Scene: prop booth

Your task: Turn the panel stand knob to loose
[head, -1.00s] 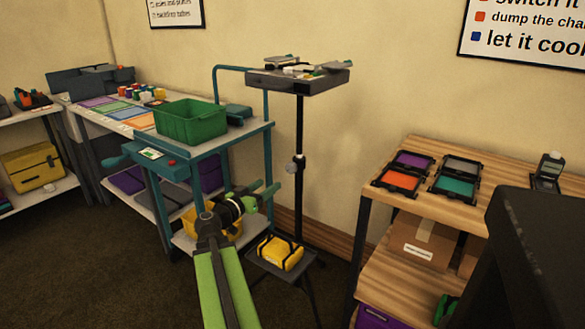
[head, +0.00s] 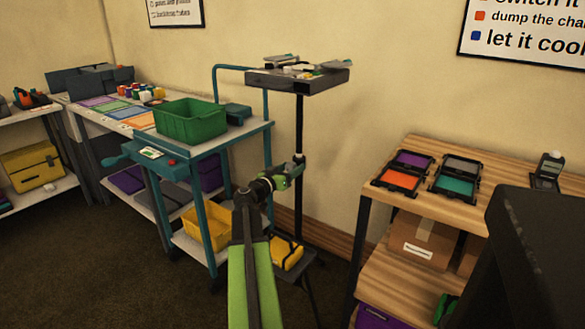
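The panel stand has a dark upright pole (head: 299,122) with a flat grey tray (head: 290,78) on top. Its pale knob (head: 299,157) is on the pole about halfway up, and only its top shows above my gripper. My gripper (head: 293,172), with green fingers, is at the knob's height, in front of the pole. It overlaps the knob in the picture. I cannot tell whether the fingers touch the knob or are closed on it. The knob's setting is not readable.
A teal cart (head: 215,150) with a green bin (head: 190,122) stands close on the left. A wooden shelf (head: 460,205) with coloured trays is on the right. A yellow item (head: 287,254) sits low at the stand's base. Small objects lie on the stand's tray.

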